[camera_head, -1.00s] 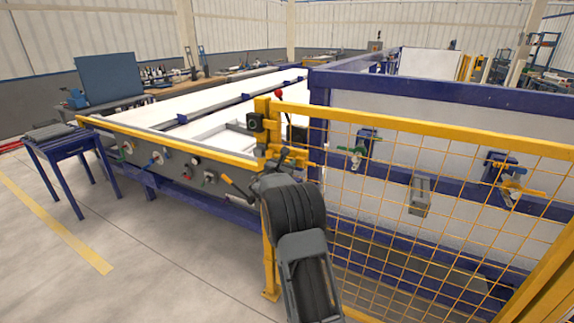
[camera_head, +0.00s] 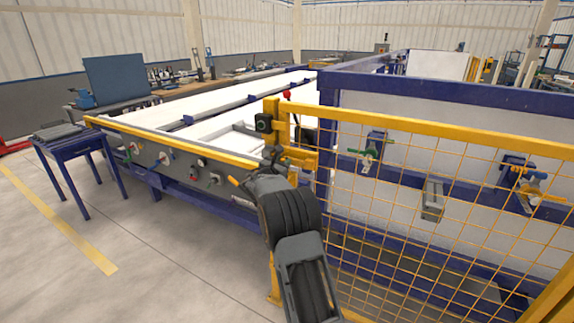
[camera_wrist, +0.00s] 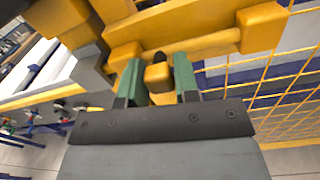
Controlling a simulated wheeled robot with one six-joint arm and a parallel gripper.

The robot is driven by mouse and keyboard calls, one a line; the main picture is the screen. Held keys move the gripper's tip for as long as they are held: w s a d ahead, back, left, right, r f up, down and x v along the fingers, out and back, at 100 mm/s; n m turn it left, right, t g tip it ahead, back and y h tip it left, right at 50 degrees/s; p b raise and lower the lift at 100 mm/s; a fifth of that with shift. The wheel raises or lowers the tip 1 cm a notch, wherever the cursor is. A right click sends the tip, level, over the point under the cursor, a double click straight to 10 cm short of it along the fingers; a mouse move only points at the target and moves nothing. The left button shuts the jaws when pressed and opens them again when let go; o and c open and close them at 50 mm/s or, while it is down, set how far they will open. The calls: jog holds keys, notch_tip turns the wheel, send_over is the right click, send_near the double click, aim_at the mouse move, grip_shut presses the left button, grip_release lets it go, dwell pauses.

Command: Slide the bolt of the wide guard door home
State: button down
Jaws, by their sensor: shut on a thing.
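The wide guard door (camera_head: 420,170) is a yellow frame with wire mesh. It stands against the yellow post (camera_head: 271,112) at its left end. The bolt's yellow knob (camera_wrist: 158,77) shows in the wrist view below the yellow bars of the latch (camera_wrist: 200,28). My gripper (camera_wrist: 158,84) has its two green fingers on either side of this knob and is shut on it. In the head view my gripper (camera_head: 280,160) is at the latch by the post, partly hidden by my own arm. How far the bolt reaches is hidden.
A dark box (camera_head: 263,123) with a greenish face is on the post. A long machine bed with a yellow edge (camera_head: 180,140) and knobs stretches left. A blue table (camera_head: 70,140) stands at far left. Clamps (camera_head: 370,150) sit behind the mesh. The floor at left is clear.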

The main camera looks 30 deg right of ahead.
jog(key=shift+w+a+r, duration=0.1)
jog(key=shift+w+a, duration=0.05)
jog(key=shift+a, duration=0.05)
jog(key=c, duration=0.9)
grip_release()
jog(key=shift+w+a, duration=0.1)
jog(key=shift+c, duration=0.2)
jog(key=shift+o, duration=0.5)
jog(key=b+v, duration=0.2)
jog(key=v, duration=1.1)
jog(key=shift+s+a, duration=0.2)
jog(key=shift+s, duration=0.1)
